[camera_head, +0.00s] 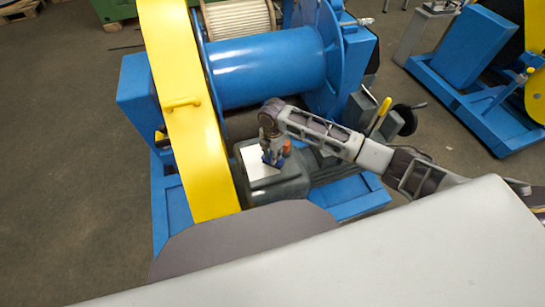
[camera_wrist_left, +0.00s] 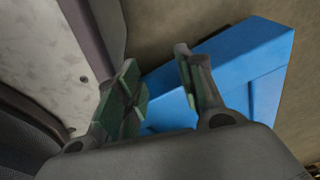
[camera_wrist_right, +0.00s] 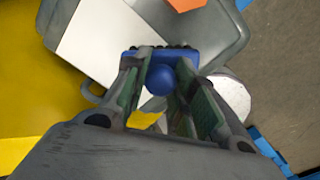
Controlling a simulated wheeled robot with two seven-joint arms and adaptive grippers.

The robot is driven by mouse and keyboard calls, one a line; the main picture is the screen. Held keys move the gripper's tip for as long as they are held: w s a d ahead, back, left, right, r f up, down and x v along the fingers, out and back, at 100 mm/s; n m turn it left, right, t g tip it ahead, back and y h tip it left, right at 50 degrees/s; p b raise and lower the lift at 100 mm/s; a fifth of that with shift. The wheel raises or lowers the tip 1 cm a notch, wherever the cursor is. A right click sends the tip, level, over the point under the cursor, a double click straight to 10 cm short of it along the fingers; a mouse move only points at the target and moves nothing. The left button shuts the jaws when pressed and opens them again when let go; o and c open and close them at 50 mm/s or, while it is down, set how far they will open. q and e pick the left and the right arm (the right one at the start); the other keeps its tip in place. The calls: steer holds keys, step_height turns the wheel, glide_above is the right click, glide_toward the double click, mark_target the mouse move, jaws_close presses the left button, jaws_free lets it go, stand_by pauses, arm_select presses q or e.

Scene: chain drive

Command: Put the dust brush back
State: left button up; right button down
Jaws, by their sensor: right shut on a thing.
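The dust brush (camera_head: 267,159) is blue; in the right wrist view the brush (camera_wrist_right: 160,76) shows a rounded blue body and a blue head with a dark bristle edge. My right gripper (camera_head: 270,150) points down and is shut on it, with one finger (camera_wrist_right: 158,72) on each side. The brush is over a white flat panel (camera_head: 256,164) on top of a grey-green housing (camera_head: 290,187). I cannot tell whether the brush touches the panel. My left gripper (camera_wrist_left: 157,62) is open and empty near a blue surface; it is outside the head view.
An orange piece (camera_head: 287,147) is close beside the right gripper; it also shows in the right wrist view (camera_wrist_right: 185,4). A yellow guard (camera_head: 180,100) stands left of the housing, and a blue drum (camera_head: 265,68) is behind. A yellow-handled lever (camera_head: 380,114) stands to the right.

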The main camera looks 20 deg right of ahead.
steer(key=shift+f, duration=0.9)
arm_select(q)
steer(key=shift+w+d+r, duration=0.15)
steer(key=shift+w+d, duration=0.05)
steer(key=shift+w, duration=0.2)
steer(key=shift+w+d+r, duration=0.1)
steer(key=shift+w+d, duration=0.1)
steer(key=shift+w, duration=0.2)
steer(key=shift+s, duration=0.2)
arm_select(e)
steer(key=shift+f, duration=0.15)
steer(key=c, duration=1.2)
jaws_free()
arm_select(q)
steer(key=shift+s+a+f, duration=0.15)
steer(key=shift+s+f, duration=0.05)
steer(key=shift+s, duration=0.15)
steer(key=shift+w, duration=0.1)
steer(key=shift+w, duration=0.1)
